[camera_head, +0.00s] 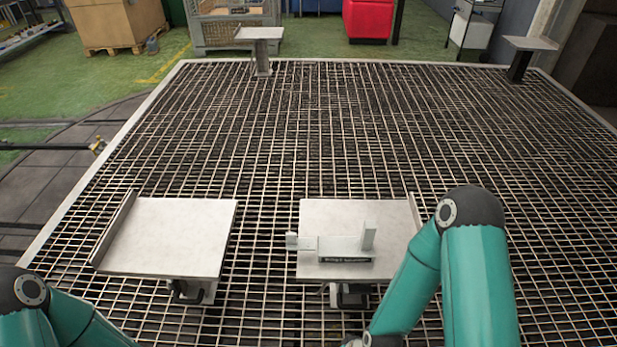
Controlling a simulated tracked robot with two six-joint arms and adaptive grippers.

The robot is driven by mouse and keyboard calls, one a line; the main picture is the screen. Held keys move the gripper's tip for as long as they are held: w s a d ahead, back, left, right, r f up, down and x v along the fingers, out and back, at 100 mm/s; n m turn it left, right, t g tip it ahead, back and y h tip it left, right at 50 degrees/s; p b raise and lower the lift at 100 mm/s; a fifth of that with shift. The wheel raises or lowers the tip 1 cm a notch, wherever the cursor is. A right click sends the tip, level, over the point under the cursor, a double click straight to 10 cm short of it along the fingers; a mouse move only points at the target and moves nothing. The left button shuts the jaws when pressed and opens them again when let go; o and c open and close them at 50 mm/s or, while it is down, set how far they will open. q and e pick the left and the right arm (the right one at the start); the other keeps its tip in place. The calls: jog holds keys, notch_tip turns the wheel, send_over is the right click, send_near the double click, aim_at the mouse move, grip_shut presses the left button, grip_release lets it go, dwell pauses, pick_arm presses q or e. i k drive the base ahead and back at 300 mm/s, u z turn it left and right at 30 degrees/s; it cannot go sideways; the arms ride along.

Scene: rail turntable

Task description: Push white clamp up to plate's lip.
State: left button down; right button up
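A white clamp (330,244) lies on the right-hand plate (335,212), near the plate's front edge. It has a low bar with a dark lettered label on its front, a small block at its left end and an upright post (369,236) at its right end. Its left end reaches the plate's left edge. The plate's raised lip (413,214) runs along its right side, with a bare gap between post and lip. My two teal arms come in at the bottom left and bottom right. Neither gripper shows in this view.
A second plate (172,236) with a lip on its left side stands to the left, empty. Both plates stand over a metal grating (330,120). Two small raised plates (259,33) (531,43) stand at the far edge. My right arm is close to the right-hand plate's front right corner.

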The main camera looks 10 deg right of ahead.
aim_at(330, 249)
jog(key=z, duration=0.15)
jog(key=k, duration=1.05)
jog(key=u, duration=0.7)
jog(key=i, duration=1)
